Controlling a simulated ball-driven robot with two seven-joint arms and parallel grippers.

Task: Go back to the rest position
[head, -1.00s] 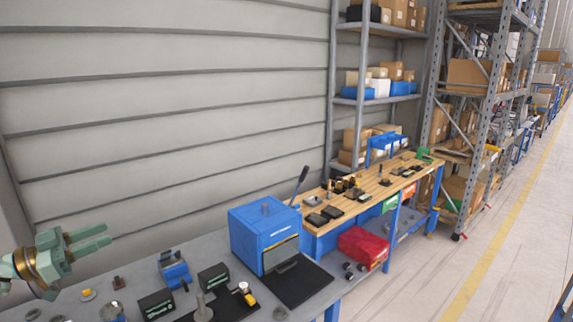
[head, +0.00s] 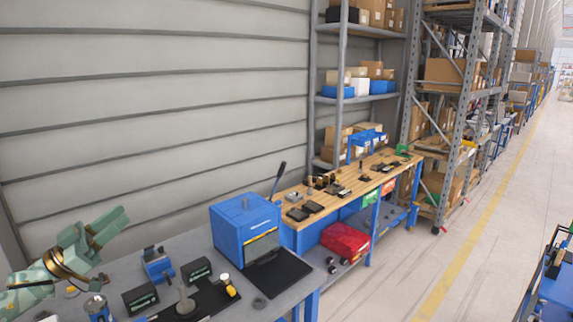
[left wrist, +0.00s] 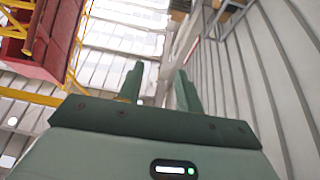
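My left gripper (head: 112,225) is at the lower left of the head view, raised above the left end of the grey workbench (head: 198,242). Its two fingers point up and to the right, with a gap between them and nothing held. In the left wrist view the two green fingers (left wrist: 158,88) stand apart, with only ceiling and wall behind them. My right gripper is not in either view.
The bench holds a blue box-shaped machine (head: 245,225), a black mat (head: 275,270), a small blue device (head: 158,265) and several small parts. A wooden bench (head: 340,190) and shelving (head: 357,97) stand beyond.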

